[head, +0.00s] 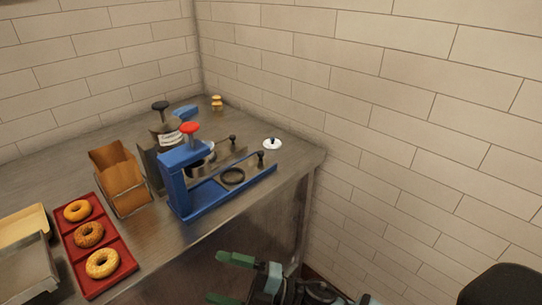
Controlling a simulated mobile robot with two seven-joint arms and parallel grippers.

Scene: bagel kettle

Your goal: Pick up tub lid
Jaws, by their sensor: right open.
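A small round white lid with a dark knob (272,143), which looks like the tub lid, lies on the metal counter (240,208) near its right corner. It is to the right of the blue machine. My right gripper (229,279) is low in the front, with its green fingers apart and nothing between them. It is in front of the counter's front edge, well away from the lid. My left gripper is not in view.
A blue machine with a red knob (190,128) stands between the counter's front edge and a grey device with a black knob (160,106). A red tray (70,238) holds bagels at left, near a brown holder (118,172). Tiled walls (400,100) close off the back and right.

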